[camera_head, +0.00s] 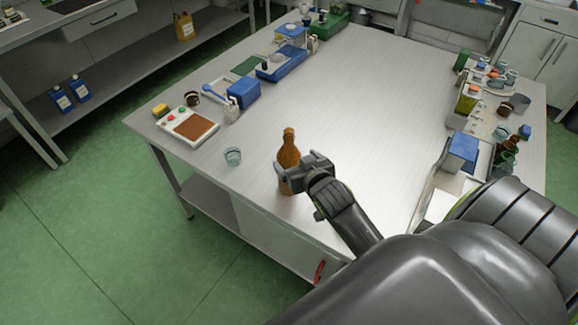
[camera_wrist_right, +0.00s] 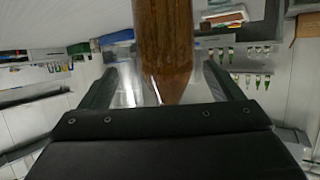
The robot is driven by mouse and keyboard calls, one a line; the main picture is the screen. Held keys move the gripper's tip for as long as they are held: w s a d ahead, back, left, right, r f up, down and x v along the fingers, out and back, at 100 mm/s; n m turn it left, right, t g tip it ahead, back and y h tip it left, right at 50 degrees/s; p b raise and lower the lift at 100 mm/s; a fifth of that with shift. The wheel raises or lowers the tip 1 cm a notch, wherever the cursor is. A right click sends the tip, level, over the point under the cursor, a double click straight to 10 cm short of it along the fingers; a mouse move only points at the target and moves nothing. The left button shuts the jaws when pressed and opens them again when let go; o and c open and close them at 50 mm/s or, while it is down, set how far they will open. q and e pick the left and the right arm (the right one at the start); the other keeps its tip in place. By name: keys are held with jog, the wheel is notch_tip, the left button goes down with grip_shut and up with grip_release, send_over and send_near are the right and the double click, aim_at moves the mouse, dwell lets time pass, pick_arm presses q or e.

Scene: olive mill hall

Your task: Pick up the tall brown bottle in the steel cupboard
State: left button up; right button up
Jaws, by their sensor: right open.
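A tall brown bottle (camera_head: 288,149) stands upright on the steel worktable, near its front edge; I do not see it inside a cupboard. My right gripper (camera_head: 287,178) is at the lower part of the bottle, with its fingers around it. In the right wrist view the brown bottle (camera_wrist_right: 163,45) stands between the two spread fingers of my right gripper (camera_wrist_right: 160,72), with a visible gap on each side. The bottle's lower part is partly hidden by the gripper in the head view. My left gripper is not in view.
A small glass (camera_head: 233,156) stands left of the bottle. A scale-like device with a brown plate (camera_head: 195,127) and a blue box (camera_head: 243,92) are further left. Crowded trays and a blue-topped box (camera_head: 464,147) line the right side. The table's middle is clear.

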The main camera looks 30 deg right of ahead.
jog(key=shift+a+p+x, duration=0.2)
jog(key=shift+p+x, duration=0.15)
jog(key=shift+x, duration=0.9)
jog(key=shift+a+p+x, duration=0.25)
jog(key=shift+p+x, duration=0.05)
jog(key=shift+x, duration=0.95)
jog(key=shift+w+d+f, duration=0.15)
jog(key=shift+w+f, duration=0.05)
jog(key=shift+w, duration=0.25)
jog(key=shift+c, duration=0.5)
jog(key=c, duration=1.4)
jog(key=shift+r, duration=0.1)
jog(key=shift+c, duration=1)
jog(key=shift+r, duration=0.15)
